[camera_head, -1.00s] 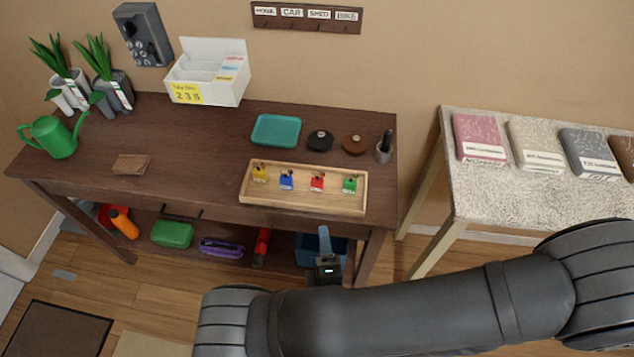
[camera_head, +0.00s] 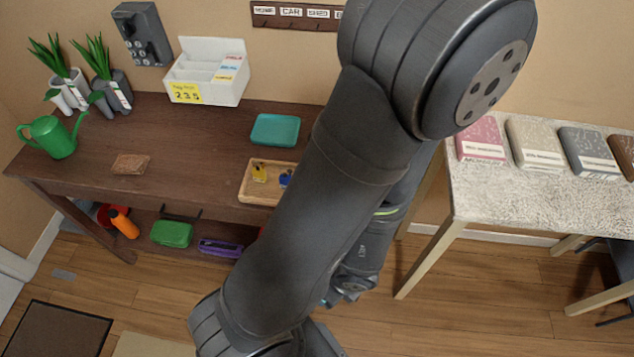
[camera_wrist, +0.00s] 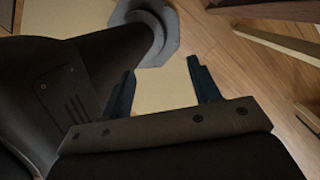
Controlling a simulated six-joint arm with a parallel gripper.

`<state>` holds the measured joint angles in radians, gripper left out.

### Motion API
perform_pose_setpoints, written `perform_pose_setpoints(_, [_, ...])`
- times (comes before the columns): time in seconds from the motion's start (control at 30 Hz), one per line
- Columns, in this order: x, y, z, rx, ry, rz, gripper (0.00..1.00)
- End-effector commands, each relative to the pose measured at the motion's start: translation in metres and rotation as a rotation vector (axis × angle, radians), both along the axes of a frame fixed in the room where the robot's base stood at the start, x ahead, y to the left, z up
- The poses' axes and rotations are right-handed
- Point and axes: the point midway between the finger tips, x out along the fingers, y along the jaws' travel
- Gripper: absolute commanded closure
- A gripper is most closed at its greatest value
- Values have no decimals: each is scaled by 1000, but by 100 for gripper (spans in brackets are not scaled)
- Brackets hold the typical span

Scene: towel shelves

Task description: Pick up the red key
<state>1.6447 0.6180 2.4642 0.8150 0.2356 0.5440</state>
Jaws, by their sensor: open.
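The wooden tray (camera_head: 262,196) lies on the dark brown table, with only its left part showing in the head view. The yellow key tag (camera_head: 259,173) and part of the blue key tag (camera_head: 285,180) show in it. The red key is hidden behind my arm now; in the earlier frame it lay in the tray just right of the blue one. My gripper (camera_wrist: 162,78) is open and empty in the wrist view, with its two dark fingers apart above the floor. No key shows in the wrist view.
A teal tray (camera_head: 275,130) sits behind the wooden tray. A light side table (camera_head: 540,196) with folded towels stands right. Table legs show at the wrist view's right edge.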

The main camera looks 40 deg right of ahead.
Motion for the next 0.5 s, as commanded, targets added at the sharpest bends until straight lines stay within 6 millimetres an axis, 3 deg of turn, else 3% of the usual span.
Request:
perform_pose_setpoints(0.13, [-9, -54, 11, -276, 203, 403, 44])
perform_pose_setpoints(0.23, [1, -96, 31, -481, 325, 658, 44])
perform_pose_setpoints(0.4, [41, -149, 75, -803, 476, 988, 44])
perform_pose_setpoints(0.5, [67, -167, 101, -961, 538, 1122, 44])
